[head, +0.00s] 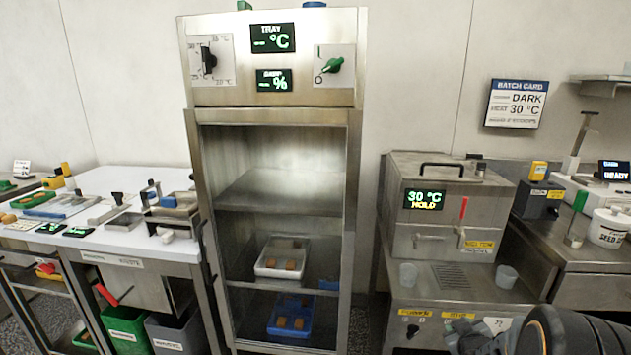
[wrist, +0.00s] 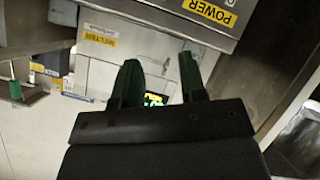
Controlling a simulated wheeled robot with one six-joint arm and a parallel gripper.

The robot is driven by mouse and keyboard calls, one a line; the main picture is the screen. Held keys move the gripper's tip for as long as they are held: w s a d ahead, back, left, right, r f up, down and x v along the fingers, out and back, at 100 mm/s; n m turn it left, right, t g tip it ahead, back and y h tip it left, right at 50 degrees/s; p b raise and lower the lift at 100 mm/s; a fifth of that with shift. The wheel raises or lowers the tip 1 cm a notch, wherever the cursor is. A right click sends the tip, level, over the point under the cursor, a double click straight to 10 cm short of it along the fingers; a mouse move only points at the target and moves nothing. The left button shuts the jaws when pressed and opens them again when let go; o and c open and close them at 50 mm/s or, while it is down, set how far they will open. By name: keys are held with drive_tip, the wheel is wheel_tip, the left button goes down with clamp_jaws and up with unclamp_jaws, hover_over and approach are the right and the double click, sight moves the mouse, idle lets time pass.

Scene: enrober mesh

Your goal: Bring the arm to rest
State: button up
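My gripper (wrist: 158,75) shows in the wrist view with its two green fingers apart and nothing between them. The wrist view is turned upside down. Past the fingers are the steel front of the melting tank and a yellow POWER label (wrist: 210,10). In the head view my dark arm reaches in at the lower right, in front of the steel tank unit (head: 440,245). My fingertips cannot be made out there.
A tall open steel cabinet (head: 355,190) stands mid-view, holding a white tray (head: 262,268) and a blue tray (head: 275,328) with brown pieces. A cluttered white-topped bench (head: 130,240) is left.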

drive_tip(key=s+a+r+m+g+p, duration=0.1)
drive_tip(key=s+a+r+g+p, duration=0.1)
drive_tip(key=a+r+p, duration=0.45)
drive_tip(key=s+a+r+m+g+p, duration=0.1)
drive_tip(key=s+a+r+g+p, duration=0.15)
drive_tip(key=r, duration=0.65)
drive_tip(key=s+a+r+m+g+y+p, duration=0.1)
drive_tip(key=s+a+r+g+y+p, duration=0.2)
drive_tip(key=s+a+r+p, duration=0.3)
drive_tip(key=s+a+r, duration=0.4)
drive_tip(key=shift+s+r+g, duration=0.2)
drive_tip(key=shift+s+g, duration=0.1)
drive_tip(key=shift+g, duration=0.05)
